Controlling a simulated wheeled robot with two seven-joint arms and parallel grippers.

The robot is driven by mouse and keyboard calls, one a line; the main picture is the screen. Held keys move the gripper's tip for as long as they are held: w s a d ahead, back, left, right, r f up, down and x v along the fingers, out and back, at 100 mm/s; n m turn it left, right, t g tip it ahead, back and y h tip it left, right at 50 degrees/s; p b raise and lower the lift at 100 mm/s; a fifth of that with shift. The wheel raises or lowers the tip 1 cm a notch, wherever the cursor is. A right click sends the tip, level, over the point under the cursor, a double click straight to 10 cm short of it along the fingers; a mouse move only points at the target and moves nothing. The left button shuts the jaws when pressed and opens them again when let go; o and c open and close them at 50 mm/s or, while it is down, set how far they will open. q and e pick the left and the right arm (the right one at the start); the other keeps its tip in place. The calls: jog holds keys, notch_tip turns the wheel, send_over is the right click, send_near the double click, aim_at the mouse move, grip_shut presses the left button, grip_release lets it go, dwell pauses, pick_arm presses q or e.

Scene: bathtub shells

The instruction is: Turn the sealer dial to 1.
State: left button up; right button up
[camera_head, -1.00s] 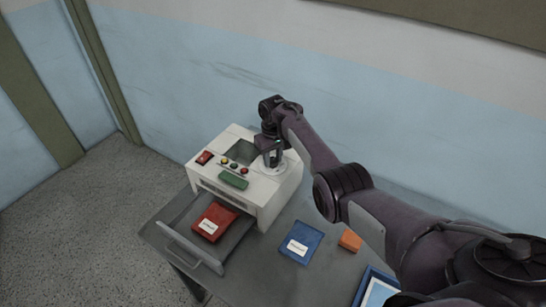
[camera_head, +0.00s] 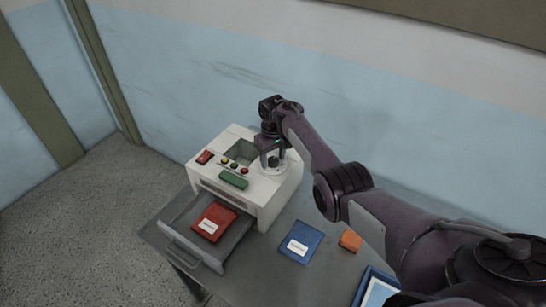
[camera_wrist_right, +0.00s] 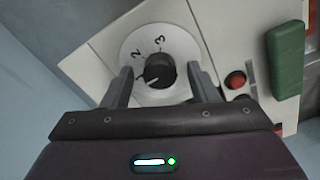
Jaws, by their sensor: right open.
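The sealer (camera_head: 248,198) is a cream box on the table against the wall. Its dial is a black knob (camera_wrist_right: 160,72) on a white disc (camera_wrist_right: 135,62), marked 2 and 3 in the right wrist view. The knob's white mark points to the lower left; any numeral there is hard to make out. My right gripper (camera_wrist_right: 161,76) is open, with one finger on each side of the knob and gaps visible. In the head view the gripper (camera_head: 272,152) is over the dial's white plate (camera_head: 273,168) and hides most of it. My left gripper is not in view.
The sealer's top also has a red switch (camera_head: 205,157), small round buttons and a green block (camera_head: 233,180). A red packet (camera_head: 214,221) lies in the pulled-out drawer (camera_head: 184,252). A blue packet (camera_head: 301,241) and an orange block (camera_head: 350,240) lie on the grey table (camera_head: 262,265).

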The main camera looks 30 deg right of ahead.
aim_at(273, 159)
jog(key=shift+r+p, duration=0.5)
notch_tip(273, 159, up, 2)
jog(key=shift+r+p, duration=0.2)
jog(key=shift+p, duration=1)
jog(key=shift+r, duration=2.15)
